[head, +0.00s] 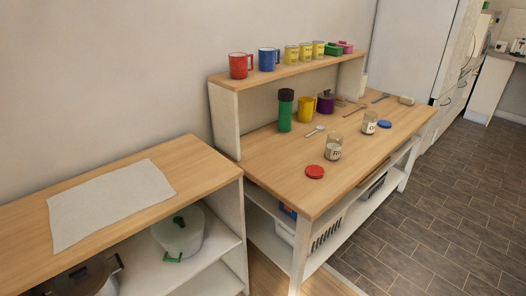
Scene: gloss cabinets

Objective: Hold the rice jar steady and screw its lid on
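A glass jar (333,147) with pale contents stands upright and uncovered near the front of the wooden table; its small label seems to start with "RI". A second, similar jar (370,122) stands farther back to the right; its label is too small to read. A red lid (315,172) lies flat on the table in front of the nearer jar, apart from it. A blue lid (384,124) lies beside the farther jar. Neither of my grippers is in view.
The table (274,158) also holds a green bottle (285,112), a yellow mug (306,109), a purple pot (326,103) and utensils. A raised shelf (290,72) with mugs and tins runs along the back. A lower cabinet with a cloth (108,200) stands left. Open floor (440,215) lies right.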

